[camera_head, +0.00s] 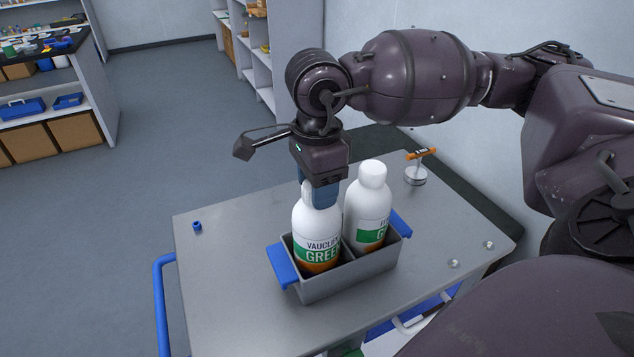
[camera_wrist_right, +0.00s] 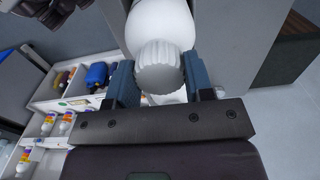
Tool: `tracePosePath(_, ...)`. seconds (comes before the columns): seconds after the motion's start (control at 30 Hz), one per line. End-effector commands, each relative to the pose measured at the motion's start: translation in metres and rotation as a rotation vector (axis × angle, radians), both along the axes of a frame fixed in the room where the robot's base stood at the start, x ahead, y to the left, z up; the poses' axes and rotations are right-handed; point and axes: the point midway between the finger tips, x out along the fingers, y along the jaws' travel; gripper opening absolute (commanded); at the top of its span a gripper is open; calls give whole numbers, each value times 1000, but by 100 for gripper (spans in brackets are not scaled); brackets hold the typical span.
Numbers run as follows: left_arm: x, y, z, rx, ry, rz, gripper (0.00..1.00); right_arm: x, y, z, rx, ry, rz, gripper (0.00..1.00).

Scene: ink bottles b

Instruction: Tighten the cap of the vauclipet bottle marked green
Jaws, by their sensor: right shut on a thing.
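The vauclipet bottle (camera_head: 318,238), white with a green label band, stands upright in the left compartment of a grey two-compartment caddy (camera_head: 345,281) with blue handles. My right gripper (camera_head: 321,192) points down over it, shut on its white cap. In the right wrist view the ribbed cap (camera_wrist_right: 160,66) sits between the blue fingers (camera_wrist_right: 160,88), with the white bottle body (camera_wrist_right: 160,22) beyond it. Whether the cap is fully seated cannot be told. My left gripper is not in view.
A second white bottle (camera_head: 368,205) with a green label stands in the caddy's right compartment, close beside the gripper. The grey cart top (camera_head: 225,285) also holds a small blue piece (camera_head: 197,226) and a metal object with an orange handle (camera_head: 416,173). The cart's left side is mostly clear.

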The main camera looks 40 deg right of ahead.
Motion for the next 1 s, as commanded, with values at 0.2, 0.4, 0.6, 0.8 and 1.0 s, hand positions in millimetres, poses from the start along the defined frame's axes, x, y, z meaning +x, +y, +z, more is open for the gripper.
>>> tracePosePath(0.2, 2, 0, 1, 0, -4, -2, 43, 0, 0, 1, 0, -2, -3, 24)
tracePosePath(0.4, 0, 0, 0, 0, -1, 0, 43, 0, 0, 1, 0, -2, -2, 57)
tracePosePath(0.6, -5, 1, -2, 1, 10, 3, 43, 0, 0, 0, 1, -1, -2, 73)
tracePosePath(0.8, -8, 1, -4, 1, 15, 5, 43, 0, 0, 1, 0, -1, -2, 73)
tracePosePath(1.0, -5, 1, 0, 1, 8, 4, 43, 1, 0, 20, 1, -5, -2, 73)
